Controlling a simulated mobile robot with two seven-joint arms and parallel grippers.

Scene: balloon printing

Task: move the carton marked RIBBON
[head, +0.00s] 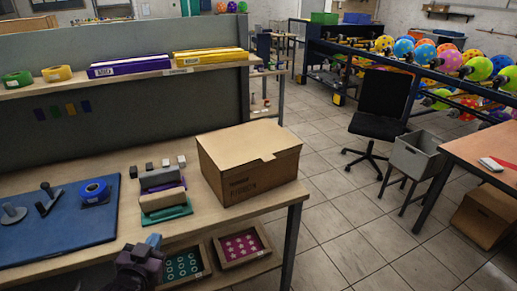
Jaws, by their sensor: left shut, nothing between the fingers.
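A brown cardboard carton (265,179) with a closed, lighter lid stands on the right end of the wooden workbench. My right gripper is not in view. A second brown carton (487,214) sits on the floor under the right-hand table; I see no readable mark on it.
Two framed patterned trays (240,245) lie below the bench top. A chair (380,105) and grey bin (416,158) stand on the tiled floor.

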